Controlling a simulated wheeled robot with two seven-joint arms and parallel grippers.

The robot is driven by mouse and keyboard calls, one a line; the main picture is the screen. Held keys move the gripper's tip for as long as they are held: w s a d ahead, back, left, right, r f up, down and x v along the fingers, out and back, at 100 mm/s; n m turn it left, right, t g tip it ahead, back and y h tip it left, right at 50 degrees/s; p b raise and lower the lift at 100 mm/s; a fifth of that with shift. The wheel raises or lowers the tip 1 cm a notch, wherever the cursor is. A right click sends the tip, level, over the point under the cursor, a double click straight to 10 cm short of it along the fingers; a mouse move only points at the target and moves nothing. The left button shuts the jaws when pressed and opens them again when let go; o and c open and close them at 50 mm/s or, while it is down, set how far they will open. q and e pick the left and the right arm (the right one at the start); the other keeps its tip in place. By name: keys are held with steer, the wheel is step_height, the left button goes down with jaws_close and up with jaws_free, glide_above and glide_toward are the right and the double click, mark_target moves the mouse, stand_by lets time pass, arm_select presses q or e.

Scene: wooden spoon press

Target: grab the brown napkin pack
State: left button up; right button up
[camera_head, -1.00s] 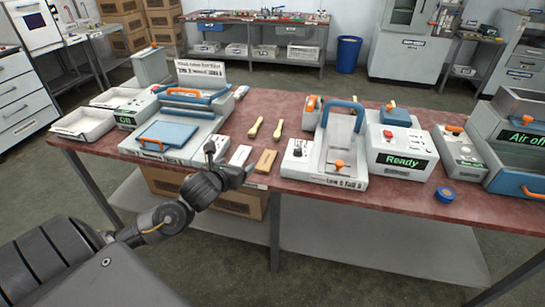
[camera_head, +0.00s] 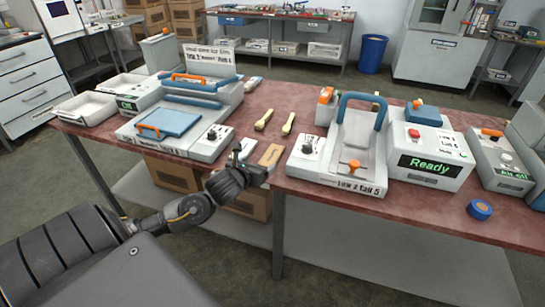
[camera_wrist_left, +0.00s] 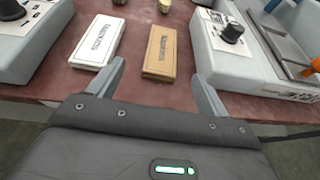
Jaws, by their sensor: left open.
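The brown napkin pack (camera_head: 271,155) lies flat on the red-brown table near its front edge, just right of a white pack (camera_head: 246,149). In the left wrist view the brown pack (camera_wrist_left: 160,54) lies lengthwise ahead, between the lines of the two fingers. My left gripper (camera_head: 250,164) is at the front table edge, just left of and in front of the brown pack. In the wrist view the left gripper (camera_wrist_left: 158,72) is open and empty, its fingertips spread on either side of the pack's near end. My right gripper is out of view.
A press with a blue lid (camera_head: 168,122) stands left of the packs. Another press with a blue handle (camera_head: 350,155) stands right, beside the "Ready" box (camera_head: 430,160). Two wooden spoons (camera_head: 288,124) lie behind the packs. Blue tape (camera_head: 480,209) lies at far right.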

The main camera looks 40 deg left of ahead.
mark_target(271, 156)
arm_select(q)
steer(key=x, duration=0.3)
steer(key=shift+w+f, duration=0.15)
steer(key=shift+w, duration=0.2)
steer(key=p+x, duration=0.1)
steer(key=x, duration=0.3)
steer(key=shift+w+d, duration=0.15)
steer(key=shift+w, duration=0.05)
steer(key=shift+w+f, duration=0.25)
steer(key=shift+w, duration=0.2)
steer(key=c, duration=0.8)
steer(key=shift+c, duration=1.2)
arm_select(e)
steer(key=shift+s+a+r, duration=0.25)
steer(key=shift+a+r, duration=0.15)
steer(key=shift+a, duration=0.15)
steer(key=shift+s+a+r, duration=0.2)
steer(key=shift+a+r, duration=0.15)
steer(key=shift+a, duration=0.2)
